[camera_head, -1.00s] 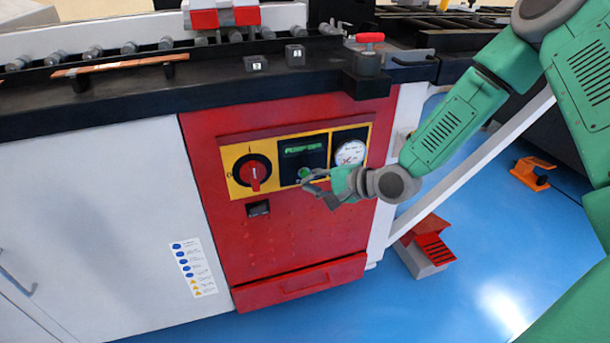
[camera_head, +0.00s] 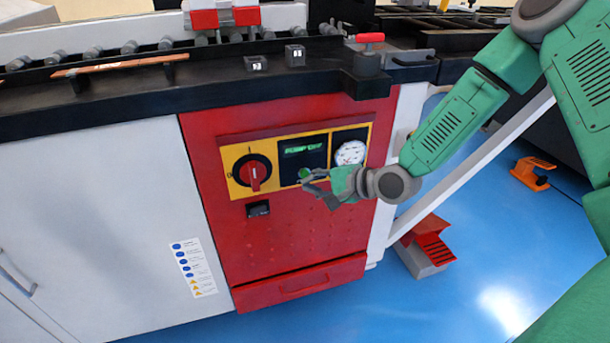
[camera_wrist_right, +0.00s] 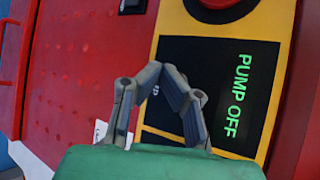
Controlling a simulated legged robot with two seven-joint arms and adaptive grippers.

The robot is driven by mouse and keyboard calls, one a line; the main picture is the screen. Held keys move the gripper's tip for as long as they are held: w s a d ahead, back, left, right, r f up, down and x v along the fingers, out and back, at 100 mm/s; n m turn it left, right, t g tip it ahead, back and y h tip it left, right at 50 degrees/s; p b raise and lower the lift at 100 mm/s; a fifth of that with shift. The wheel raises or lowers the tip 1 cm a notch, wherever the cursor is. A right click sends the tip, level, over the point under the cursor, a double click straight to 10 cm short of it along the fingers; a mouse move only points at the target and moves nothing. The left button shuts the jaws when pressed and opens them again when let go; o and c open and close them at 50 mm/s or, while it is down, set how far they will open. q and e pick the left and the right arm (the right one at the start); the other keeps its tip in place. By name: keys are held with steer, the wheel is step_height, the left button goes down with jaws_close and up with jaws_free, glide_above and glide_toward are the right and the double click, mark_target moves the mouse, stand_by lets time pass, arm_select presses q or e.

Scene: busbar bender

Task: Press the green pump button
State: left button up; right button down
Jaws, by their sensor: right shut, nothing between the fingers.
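The green pump button (camera_head: 304,172) sits on the black panel below a small display (camera_head: 302,149). In the wrist view the display (camera_wrist_right: 236,97) reads PUMP OFF in green letters. My right gripper (camera_head: 306,182) is shut and empty, with its fingertips at the button's lower edge in the head view. I cannot tell whether they touch it. In the wrist view the gripper (camera_wrist_right: 182,92) covers the panel beside the display, and the button does not show there. My left gripper is not in view.
The yellow control plate (camera_head: 235,155) carries a red rotary switch (camera_head: 255,173) left of the button and a round gauge (camera_head: 350,153) to the right. A black bench edge (camera_head: 200,92) juts out above. A red pedal (camera_head: 432,245) stands on the blue floor.

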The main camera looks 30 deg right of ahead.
steer(key=shift+w, duration=0.1)
steer(key=shift+w+d+r, duration=0.1)
steer(key=shift+w, duration=0.15)
steer(key=shift+w+d, duration=0.1)
steer(key=shift+w, duration=0.35)
stand_by(0.6)
stand_by(0.4)
steer(key=shift+s+a+p, duration=0.2)
steer(key=shift+s+p, duration=0.2)
steer(key=shift+s, duration=0.45)
